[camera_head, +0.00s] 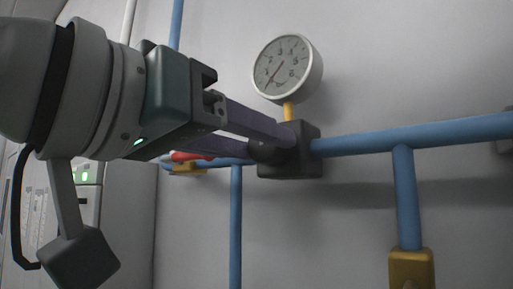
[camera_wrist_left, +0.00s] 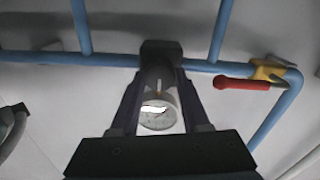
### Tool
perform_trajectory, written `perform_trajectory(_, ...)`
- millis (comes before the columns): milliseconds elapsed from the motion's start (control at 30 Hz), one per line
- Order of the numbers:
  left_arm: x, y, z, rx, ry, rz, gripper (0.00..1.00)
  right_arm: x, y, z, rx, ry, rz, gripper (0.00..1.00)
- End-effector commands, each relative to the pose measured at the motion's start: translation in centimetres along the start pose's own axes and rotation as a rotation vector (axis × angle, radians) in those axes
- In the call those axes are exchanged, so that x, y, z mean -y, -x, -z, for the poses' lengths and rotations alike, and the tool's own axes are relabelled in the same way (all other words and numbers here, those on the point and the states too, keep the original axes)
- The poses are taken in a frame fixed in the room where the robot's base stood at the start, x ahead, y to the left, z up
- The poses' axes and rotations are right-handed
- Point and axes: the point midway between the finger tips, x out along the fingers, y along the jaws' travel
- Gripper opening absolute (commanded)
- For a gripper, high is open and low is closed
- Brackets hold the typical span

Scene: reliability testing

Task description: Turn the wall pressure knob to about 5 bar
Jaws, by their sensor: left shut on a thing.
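The wall pressure knob (camera_head: 264,151) is a dark round piece on the front of a black block (camera_head: 305,165) in the blue pipe. My left gripper (camera_head: 272,142) comes in from the left, with its two long dark fingers closed around the knob. In the left wrist view the fingertips (camera_wrist_left: 160,75) lie on both sides of the knob, which is partly hidden in shade. A round white gauge (camera_head: 281,67) sits above the block on a yellow stem; its needle points to the lower left, and the exact reading is too small to tell. My right gripper is not in view.
A blue pipe (camera_head: 430,134) runs right from the block, with a branch down to a yellow fitting (camera_head: 411,268). A red lever (camera_wrist_left: 240,84) on a yellow valve (camera_wrist_left: 268,71) is near the gripper. A grey cabinet (camera_head: 130,215) stands at left.

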Motion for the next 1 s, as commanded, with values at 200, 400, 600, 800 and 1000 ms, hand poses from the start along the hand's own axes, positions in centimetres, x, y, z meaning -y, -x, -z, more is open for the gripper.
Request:
perform_trajectory(200, 0.0, -0.1, 0.0, 0.003, -0.055, 0.001, 0.00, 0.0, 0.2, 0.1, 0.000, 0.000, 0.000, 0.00)
perform_trajectory(400, 0.1, -0.1, 0.1, 0.006, -0.183, 0.002, 0.00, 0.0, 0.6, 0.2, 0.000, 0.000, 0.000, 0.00)
perform_trajectory(600, 0.1, -0.1, 0.1, 0.011, -0.365, 0.003, 0.00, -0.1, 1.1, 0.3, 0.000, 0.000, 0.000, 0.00)
perform_trajectory(800, 0.1, -0.1, 0.1, 0.015, -0.556, 0.004, 0.00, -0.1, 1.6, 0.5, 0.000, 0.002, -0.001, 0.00)
perform_trajectory(1000, 0.1, -0.1, 0.1, 0.019, -0.745, 0.004, 0.00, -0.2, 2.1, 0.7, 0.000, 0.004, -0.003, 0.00)
